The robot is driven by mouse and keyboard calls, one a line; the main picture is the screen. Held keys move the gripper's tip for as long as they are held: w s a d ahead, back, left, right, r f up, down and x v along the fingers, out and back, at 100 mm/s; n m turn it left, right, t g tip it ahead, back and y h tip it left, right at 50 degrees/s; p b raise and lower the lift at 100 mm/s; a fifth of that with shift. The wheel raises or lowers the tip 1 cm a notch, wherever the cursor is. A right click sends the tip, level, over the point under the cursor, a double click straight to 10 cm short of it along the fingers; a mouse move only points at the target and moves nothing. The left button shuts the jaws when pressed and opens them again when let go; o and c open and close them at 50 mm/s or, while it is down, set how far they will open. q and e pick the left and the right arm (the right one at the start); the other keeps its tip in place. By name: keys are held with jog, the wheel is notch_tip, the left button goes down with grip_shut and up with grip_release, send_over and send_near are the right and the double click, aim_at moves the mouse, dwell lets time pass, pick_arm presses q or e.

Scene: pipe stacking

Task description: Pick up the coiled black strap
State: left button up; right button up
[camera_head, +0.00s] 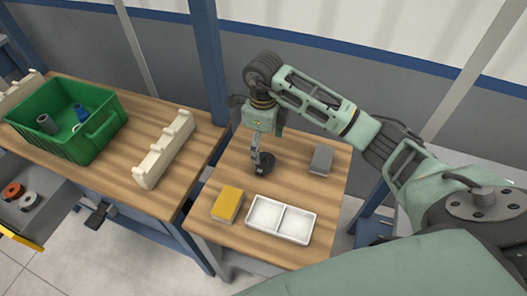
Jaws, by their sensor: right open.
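The coiled black strap (267,165) lies on the right-hand wooden table, as a dark round shape. My right gripper (256,166) points down over the strap's left side, its fingertips at or just above it. I cannot tell whether they touch it. The gripper is open, though its fingers look small and close together here. Part of the strap is hidden behind the fingers. My left gripper is not in view.
A grey block (321,160), a yellow sponge-like block (227,203) and a white two-part tray (281,219) surround the strap on the table. On the left table (120,170) stand a green crate (88,153) with pipe pieces and a cream notched rack (164,150).

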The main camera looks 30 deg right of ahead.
aim_at(263, 163)
jog(key=shift+f, duration=0.5)
jog(key=shift+s+a+f+p, duration=0.2)
jog(key=shift+s+f+p, duration=0.15)
jog(key=shift+f+p, duration=0.15)
jog(key=shift+s+a+f+p, duration=0.15)
jog(key=shift+s+f+p, duration=0.2)
jog(key=shift+f, duration=0.2)
jog(key=f, duration=0.2)
jog(key=f+p, duration=0.1)
jog(key=shift+w+d+f, duration=0.1)
jog(key=shift+w+f, duration=0.1)
jog(key=shift+f, duration=0.3)
jog(key=shift+c, duration=0.9)
jog(key=c, duration=0.3)
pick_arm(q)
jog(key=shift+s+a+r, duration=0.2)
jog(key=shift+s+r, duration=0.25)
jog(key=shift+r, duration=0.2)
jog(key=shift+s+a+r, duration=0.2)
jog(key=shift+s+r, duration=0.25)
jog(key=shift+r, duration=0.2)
pick_arm(e)
jog(key=c, duration=0.7)
jog(key=shift+c, duration=0.2)
